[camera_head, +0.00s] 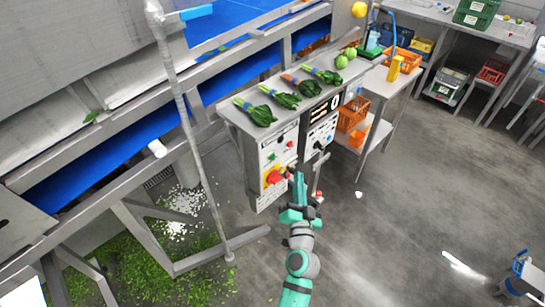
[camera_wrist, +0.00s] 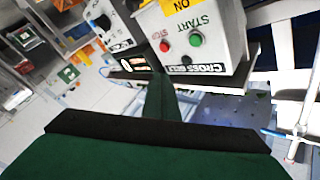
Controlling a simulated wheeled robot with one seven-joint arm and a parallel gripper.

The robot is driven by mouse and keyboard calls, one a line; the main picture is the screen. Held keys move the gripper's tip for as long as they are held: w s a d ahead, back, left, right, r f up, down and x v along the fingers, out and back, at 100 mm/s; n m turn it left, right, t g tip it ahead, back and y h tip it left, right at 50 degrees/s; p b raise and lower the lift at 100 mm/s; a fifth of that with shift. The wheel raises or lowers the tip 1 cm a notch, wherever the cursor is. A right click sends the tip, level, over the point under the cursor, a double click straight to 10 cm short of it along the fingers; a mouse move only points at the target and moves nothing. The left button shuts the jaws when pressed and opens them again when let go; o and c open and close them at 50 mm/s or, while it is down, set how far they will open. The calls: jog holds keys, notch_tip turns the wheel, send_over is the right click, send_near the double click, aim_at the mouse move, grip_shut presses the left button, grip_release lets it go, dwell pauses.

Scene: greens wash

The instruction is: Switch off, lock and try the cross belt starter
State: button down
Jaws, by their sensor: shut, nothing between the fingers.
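The cross belt starter (camera_head: 277,150) is a grey box on the front of the bench, with a red handle on a yellow plate (camera_head: 273,178) low on its face. The handle's exact setting is too small to tell. The wrist view shows the box's CROSS BELT label (camera_wrist: 195,69), a green START button (camera_wrist: 196,40), a red button (camera_wrist: 165,46) and part of a yellow ON plate (camera_wrist: 183,12). My gripper (camera_head: 298,178) is shut and empty, just right of the handle in the head view. In the wrist view its dark green finger hides part of the scene below the box.
A second panel with a dark display (camera_head: 321,117) sits right of the starter. Several bunches of greens lie on the bench top (camera_head: 233,112). A small red-and-white thing (camera_head: 319,195), unclear, shows beside my gripper. A pole (camera_head: 190,130) stands left.

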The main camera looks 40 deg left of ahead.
aim_at(272, 156)
jog(key=a, duration=0.8)
jog(key=shift+w+a, duration=0.3)
jog(key=shift+w, duration=0.1)
dwell(1.2)
jog(key=shift+w, duration=0.15)
dwell(0.4)
jog(key=shift+a, duration=0.2)
dwell(0.3)
jog(key=shift+s+a, duration=0.25)
jog(key=shift+a, duration=0.1)
